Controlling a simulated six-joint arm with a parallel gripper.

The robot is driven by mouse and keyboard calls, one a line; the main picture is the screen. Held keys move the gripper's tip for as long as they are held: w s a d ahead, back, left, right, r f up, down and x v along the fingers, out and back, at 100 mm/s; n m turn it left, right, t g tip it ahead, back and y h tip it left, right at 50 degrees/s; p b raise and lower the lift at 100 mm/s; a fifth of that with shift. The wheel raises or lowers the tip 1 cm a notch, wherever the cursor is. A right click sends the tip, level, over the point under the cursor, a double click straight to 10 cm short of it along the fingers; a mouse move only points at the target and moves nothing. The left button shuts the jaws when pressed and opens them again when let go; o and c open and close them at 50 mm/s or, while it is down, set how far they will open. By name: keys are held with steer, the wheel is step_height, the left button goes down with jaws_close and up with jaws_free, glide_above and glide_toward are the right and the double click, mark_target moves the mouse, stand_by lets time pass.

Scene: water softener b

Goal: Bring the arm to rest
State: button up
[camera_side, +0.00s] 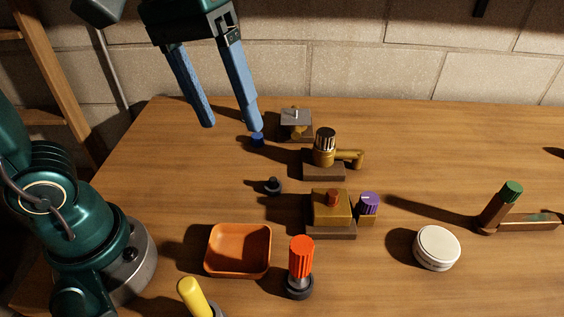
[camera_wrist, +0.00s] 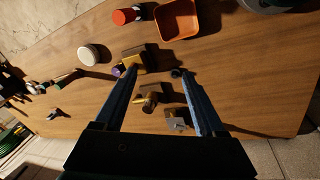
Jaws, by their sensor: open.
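My gripper (camera_side: 230,126) is open and empty, raised over the back left of the wooden table (camera_side: 420,140), its two blue fingers spread and pointing down. It also shows in the wrist view (camera_wrist: 158,72), with nothing between the fingers. A grey-topped block (camera_side: 296,117) and a brass valve with a ribbed knob (camera_side: 325,145) stand to the gripper's right.
A brass block with an orange cap (camera_side: 332,204) stands beside a purple knob (camera_side: 368,204). Near the front are an orange tray (camera_side: 207,262), an orange-red knob (camera_side: 301,262), a yellow handle (camera_side: 193,297) and a white round tin (camera_side: 437,247). A green-capped pipe (camera_side: 503,204) is at right.

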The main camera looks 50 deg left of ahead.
steer(key=s+a+f+m+t+y, duration=0.2)
steer(key=s+a+f+m+t, duration=0.1)
steer(key=a+f, duration=0.3)
steer(key=shift+s+f+m+t, duration=0.4)
steer(key=shift+s+f+m, duration=0.1)
steer(key=shift+m, duration=0.1)
